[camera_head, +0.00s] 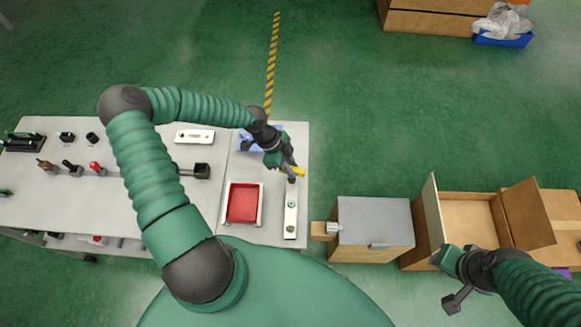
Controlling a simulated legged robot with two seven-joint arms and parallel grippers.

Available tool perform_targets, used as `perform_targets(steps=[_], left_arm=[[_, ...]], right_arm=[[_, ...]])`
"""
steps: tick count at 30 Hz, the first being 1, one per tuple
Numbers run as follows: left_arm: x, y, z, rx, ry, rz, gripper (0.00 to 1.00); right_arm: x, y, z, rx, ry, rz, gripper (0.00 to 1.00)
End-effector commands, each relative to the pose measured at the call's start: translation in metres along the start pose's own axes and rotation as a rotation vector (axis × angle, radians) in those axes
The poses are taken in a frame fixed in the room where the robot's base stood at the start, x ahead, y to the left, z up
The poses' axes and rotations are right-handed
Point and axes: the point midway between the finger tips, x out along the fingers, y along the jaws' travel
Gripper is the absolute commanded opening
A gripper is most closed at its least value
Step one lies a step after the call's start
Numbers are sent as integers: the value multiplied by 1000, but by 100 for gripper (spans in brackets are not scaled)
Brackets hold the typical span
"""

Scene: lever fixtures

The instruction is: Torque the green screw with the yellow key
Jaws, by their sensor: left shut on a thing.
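My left gripper (285,165) is shut on the yellow key (299,171), above the right end of the table. Most of the key is hidden by the gripper; only a short yellow part shows. The green screw (291,203) sits on a narrow white plate (290,224) at the table's right edge, just below the gripper in the picture. I cannot tell whether the key touches anything on the plate. My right gripper (452,275) is at the lower right, off the table and in front of the cardboard box; its jaws are not clear.
A red tray (243,203) lies left of the white plate. A blue item (246,140) is partly behind my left gripper. Several lever fixtures (71,166) stand on the table's left. A grey-topped cabinet (374,222) and an open cardboard box (470,218) stand on the right.

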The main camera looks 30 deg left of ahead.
Motion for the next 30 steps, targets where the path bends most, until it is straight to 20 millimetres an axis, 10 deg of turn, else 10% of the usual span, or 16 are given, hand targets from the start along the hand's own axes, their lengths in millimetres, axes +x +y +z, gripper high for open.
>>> perform_targets(steps=[8,30], left_arm=[[0,-2,0,321,-2,142,0],[-15,-2,-6,325,-3,142,0]], right_arm=[[0,0,0,0,0,0,36],[-14,0,-3,0,0,0,36]])
